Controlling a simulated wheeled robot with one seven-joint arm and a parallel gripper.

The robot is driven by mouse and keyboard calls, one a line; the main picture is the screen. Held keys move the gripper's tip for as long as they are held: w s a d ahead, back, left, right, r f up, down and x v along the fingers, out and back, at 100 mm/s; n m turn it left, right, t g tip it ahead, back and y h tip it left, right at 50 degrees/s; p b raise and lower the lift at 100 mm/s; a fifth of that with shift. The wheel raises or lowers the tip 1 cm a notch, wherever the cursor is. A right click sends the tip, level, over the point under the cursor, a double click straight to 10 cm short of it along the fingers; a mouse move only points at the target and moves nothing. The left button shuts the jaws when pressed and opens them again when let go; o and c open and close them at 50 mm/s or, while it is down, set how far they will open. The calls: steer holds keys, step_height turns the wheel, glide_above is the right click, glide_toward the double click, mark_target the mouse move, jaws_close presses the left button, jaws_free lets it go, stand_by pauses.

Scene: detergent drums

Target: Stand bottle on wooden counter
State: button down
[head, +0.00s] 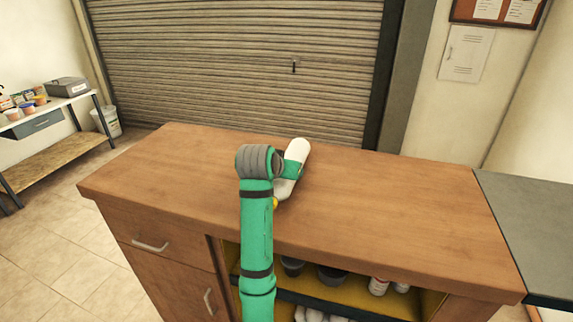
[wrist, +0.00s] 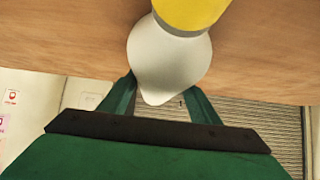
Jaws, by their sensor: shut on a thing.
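The bottle (head: 297,152) is white and leans over the middle of the wooden counter (head: 400,210) in the head view. A small yellow part shows at its lower end. My gripper (head: 289,170) is green and closed around its middle. In the wrist view, the bottle's white rounded part (wrist: 168,60) lies between the two green fingers of my gripper (wrist: 160,90), with a grey ring and yellow part beyond, cut off by the frame edge. The bottle is tilted, not upright. My arm hides part of it, and I cannot tell whether it touches the counter.
The countertop is bare around the bottle. Tubs and bottles sit on the open shelf (head: 330,275) under its front edge. A dark grey surface (head: 530,225) adjoins at the right. A closed roller shutter (head: 240,70) stands behind, and a side table (head: 60,110) is at far left.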

steer(key=shift+w+r, duration=0.1)
steer(key=c, duration=1)
jaws_free()
steer(key=shift+f, duration=0.2)
steer(key=shift+c, duration=0.2)
steer(key=o, duration=0.4)
steer(key=shift+a, duration=0.35)
steer(key=shift+d+r, duration=0.15)
steer(key=shift+d, duration=0.5)
steer(key=v, duration=1.1)
steer(key=shift+a, duration=0.3)
steer(key=shift+s+r, duration=0.3)
steer(key=shift+s, duration=0.1)
